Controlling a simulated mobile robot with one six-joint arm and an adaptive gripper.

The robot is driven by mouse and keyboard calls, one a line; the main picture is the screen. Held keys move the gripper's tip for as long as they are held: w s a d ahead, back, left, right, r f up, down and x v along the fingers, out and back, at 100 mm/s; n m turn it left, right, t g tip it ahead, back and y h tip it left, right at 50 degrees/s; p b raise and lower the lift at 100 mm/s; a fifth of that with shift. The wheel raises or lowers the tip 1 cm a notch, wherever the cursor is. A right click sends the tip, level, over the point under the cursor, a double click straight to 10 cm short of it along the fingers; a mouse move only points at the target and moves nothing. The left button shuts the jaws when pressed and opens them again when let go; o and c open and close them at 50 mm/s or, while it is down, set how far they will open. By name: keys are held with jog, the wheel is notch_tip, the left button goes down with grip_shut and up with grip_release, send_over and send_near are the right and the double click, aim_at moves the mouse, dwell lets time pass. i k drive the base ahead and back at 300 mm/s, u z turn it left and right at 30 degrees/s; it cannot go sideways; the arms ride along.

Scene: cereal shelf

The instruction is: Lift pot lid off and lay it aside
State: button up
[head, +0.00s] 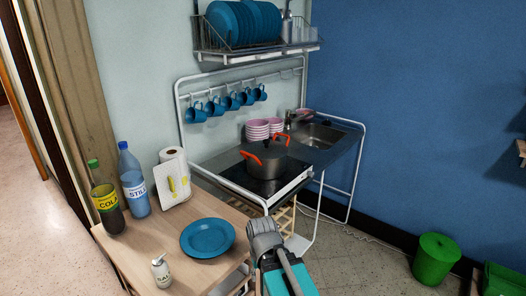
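A dark pot (266,168) with orange-red handles stands on the black cooktop of the kitchen unit. Its lid (265,149) appears to sit on top, with a small knob near the middle. My gripper (264,227) shows at the lower middle, in front of and below the pot and apart from it. Its fingertips are too small and unclear to tell if they are open or shut. Nothing is visibly held.
A wooden table (160,234) at the left bears a blue plate (208,238), a cola bottle, a water bottle, a paper roll and a salt shaker. Pink bowls (258,129) stand behind the pot, near the sink (318,134). Blue mugs hang on a rail above.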

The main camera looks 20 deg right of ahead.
aim_at(265, 150)
jog(key=z, duration=0.05)
jog(key=i, duration=0.9)
jog(key=u, duration=0.05)
